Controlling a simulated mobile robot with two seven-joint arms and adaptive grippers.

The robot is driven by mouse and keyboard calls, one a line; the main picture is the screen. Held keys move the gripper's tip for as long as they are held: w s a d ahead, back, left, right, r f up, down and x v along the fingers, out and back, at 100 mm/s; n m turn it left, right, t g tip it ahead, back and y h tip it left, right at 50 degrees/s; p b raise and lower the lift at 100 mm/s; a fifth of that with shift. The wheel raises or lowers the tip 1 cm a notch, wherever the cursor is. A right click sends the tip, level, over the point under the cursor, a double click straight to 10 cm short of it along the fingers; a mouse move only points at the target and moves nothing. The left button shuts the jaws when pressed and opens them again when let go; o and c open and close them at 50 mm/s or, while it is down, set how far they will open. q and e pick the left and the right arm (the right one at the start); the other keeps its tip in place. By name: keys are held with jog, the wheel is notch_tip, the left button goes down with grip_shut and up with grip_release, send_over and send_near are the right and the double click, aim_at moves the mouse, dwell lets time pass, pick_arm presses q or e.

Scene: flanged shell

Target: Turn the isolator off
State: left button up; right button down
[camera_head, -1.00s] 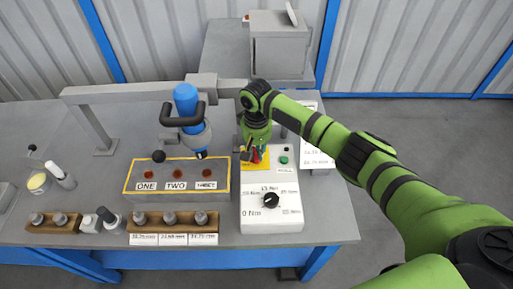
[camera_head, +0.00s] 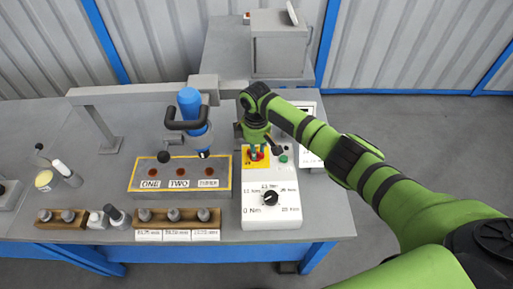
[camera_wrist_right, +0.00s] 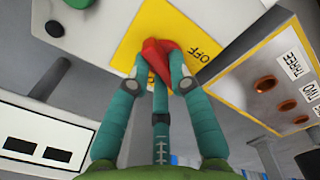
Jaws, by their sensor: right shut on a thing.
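The isolator has a red handle (camera_head: 258,156) on a yellow plate (camera_head: 246,163), set on the white control box on the table. My right gripper (camera_head: 256,154) reaches down over it. In the right wrist view, the gripper's teal fingers (camera_wrist_right: 160,62) are shut on the red handle (camera_wrist_right: 152,48). The word OFF shows on the yellow plate (camera_wrist_right: 190,18) beside the handle. The other markings are partly covered by the fingers, so I cannot tell the exact handle position. My left gripper is out of view.
The control box (camera_head: 286,212) also has a black torque dial (camera_head: 270,198) and a green button (camera_head: 283,159). A blue tool (camera_head: 189,105) hangs to the left above a yellow-edged tray (camera_head: 135,178). Sockets stand in wooden racks at the front.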

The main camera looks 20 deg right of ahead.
jog(key=shift+a+n, duration=0.1)
jog(key=shift+n, duration=2.1)
jog(key=shift+w, duration=0.1)
jog(key=c, duration=1.1)
grip_release()
notch_tip(320, 180, up, 12)
jog(key=shift+r, duration=0.1)
